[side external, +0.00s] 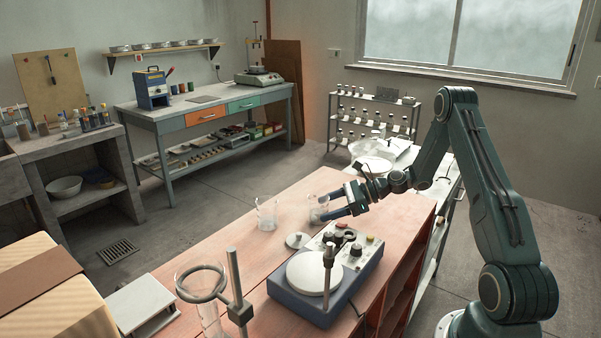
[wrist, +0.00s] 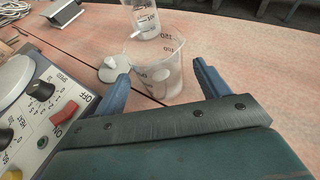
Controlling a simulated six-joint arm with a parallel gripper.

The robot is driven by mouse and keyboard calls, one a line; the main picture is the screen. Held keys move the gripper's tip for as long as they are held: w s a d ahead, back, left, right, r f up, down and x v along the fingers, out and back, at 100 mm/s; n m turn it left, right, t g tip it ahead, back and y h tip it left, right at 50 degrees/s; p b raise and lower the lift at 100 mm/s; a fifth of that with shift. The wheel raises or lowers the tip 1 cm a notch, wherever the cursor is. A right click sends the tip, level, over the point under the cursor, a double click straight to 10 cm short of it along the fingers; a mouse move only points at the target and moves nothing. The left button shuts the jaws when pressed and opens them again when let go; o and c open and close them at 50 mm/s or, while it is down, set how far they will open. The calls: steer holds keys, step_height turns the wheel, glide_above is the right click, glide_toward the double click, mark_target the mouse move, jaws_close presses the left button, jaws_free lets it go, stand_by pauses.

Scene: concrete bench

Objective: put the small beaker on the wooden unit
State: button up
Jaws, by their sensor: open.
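Two clear glass beakers stand on the reddish wooden unit (side external: 420,212), whose side has open shelves. One beaker (side external: 318,207) is at my gripper (side external: 328,209); the other beaker (side external: 267,214) stands to its left. In the wrist view the nearer beaker (wrist: 160,72) is between and slightly beyond the open fingers of my gripper (wrist: 160,80), and I see no firm contact. The farther beaker (wrist: 145,20) is behind it, partly overlapped and cut by the top edge. I cannot tell surely which beaker is the small one.
A blue-sided hotplate stirrer (side external: 325,290) with knobs and a red switch stands close by. A small white lidded item (side external: 298,240) lies beside it. A ring stand (side external: 237,290) with a glass cylinder is at the front. The wood left of the beakers is fairly clear.

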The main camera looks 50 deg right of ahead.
mark_target(313, 204)
steer(key=shift+v, duration=2.2)
steer(key=shift+o, duration=0.6)
steer(key=shift+w+a+r, duration=0.3)
steer(key=shift+w+r, duration=0.05)
steer(key=shift+r, duration=0.2)
steer(key=shift+w+a+r, duration=0.3)
steer(key=shift+w+r, duration=0.05)
steer(key=shift+r, duration=0.2)
steer(key=shift+w+a+f, duration=0.25)
steer(key=shift+w+a, duration=0.1)
steer(key=shift+w, duration=0.15)
steer(key=shift+x, duration=3.1)
steer(key=shift+c, duration=0.5)
steer(key=c, duration=1.1)
